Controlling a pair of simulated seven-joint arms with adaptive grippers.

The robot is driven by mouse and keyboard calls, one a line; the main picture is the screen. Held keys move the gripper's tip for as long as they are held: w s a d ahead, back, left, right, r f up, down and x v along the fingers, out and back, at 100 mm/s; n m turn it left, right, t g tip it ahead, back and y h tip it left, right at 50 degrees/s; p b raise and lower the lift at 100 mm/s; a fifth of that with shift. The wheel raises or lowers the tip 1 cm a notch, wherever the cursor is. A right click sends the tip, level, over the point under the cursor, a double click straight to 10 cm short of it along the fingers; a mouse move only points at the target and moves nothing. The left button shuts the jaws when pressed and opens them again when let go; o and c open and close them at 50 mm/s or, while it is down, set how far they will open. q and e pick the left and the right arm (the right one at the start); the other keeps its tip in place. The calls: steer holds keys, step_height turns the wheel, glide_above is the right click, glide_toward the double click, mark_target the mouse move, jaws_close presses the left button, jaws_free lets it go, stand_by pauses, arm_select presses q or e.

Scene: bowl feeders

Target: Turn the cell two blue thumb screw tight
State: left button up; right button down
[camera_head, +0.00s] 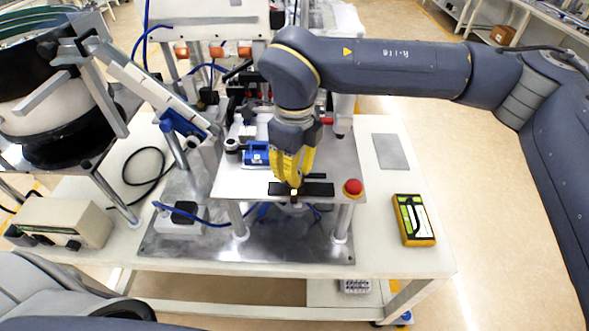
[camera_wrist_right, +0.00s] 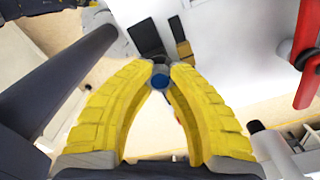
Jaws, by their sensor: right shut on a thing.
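The blue thumb screw (camera_wrist_right: 160,81) shows in the right wrist view as a small round blue head between my fingertips. My right gripper (camera_head: 294,185) has yellow fingers and points down at the front edge of the raised metal plate (camera_head: 240,185). It also shows in the right wrist view (camera_wrist_right: 161,68), its tips shut on the thumb screw. In the head view the fingertips hide most of the screw, above a black bar (camera_head: 318,189). My left gripper is not in view.
A red button (camera_head: 352,187) stands close to the right of my right gripper. A yellow handheld device (camera_head: 413,220) lies on the white table's right side. A bowl feeder (camera_head: 50,110) stands at the left, with a beige box (camera_head: 65,223) below it.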

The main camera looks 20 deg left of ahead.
stand_by(0.3)
steer(key=c, duration=1.1)
jaws_free()
steer(key=shift+r, duration=0.1)
step_height(320, 180, up, 12)
